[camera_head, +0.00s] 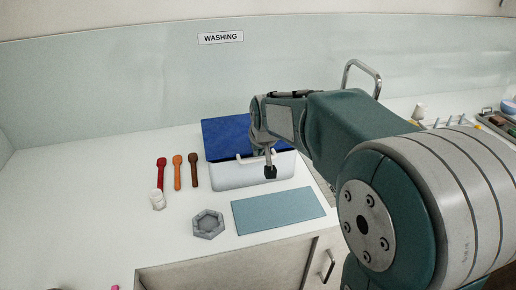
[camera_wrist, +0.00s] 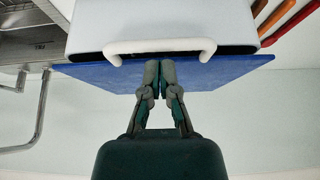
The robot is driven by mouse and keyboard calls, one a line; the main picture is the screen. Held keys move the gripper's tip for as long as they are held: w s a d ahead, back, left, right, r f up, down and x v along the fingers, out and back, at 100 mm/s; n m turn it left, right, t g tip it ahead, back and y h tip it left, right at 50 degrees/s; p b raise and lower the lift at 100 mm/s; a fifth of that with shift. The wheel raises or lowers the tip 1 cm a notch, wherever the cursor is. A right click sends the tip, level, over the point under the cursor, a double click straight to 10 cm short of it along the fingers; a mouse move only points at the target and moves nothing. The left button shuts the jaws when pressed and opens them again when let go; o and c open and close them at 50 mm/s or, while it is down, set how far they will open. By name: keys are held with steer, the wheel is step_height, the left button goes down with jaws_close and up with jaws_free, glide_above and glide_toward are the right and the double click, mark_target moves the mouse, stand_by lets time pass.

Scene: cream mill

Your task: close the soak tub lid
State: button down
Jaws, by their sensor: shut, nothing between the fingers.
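The soak tub (camera_head: 235,178) is a white box on the counter, with a blue lid (camera_head: 225,135) over it and a white handle at the front. In the wrist view, the lid (camera_wrist: 100,76), handle (camera_wrist: 160,45) and white tub wall (camera_wrist: 160,18) show. A dark gap runs between tub rim and lid, so the lid looks partly raised. My gripper (camera_head: 270,172) is shut and empty at the tub's front, by the handle. Its fingertips (camera_wrist: 160,64) sit together at the lid's front edge; I cannot tell whether they touch it. My arm hides the lid's right part.
Red, orange and brown spoons (camera_head: 177,172) lie left of the tub, with a small white jar (camera_head: 157,199). A grey hexagonal dish (camera_head: 208,224) and a blue-grey mat (camera_head: 279,211) lie in front. A metal faucet (camera_head: 363,68) stands behind at the right.

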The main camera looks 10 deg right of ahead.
mark_target(259, 161)
steer(key=shift+s+f, duration=0.15)
steer(key=shift+f, duration=0.65)
steer(key=shift+s+f, duration=0.15)
steer(key=shift+f, duration=0.65)
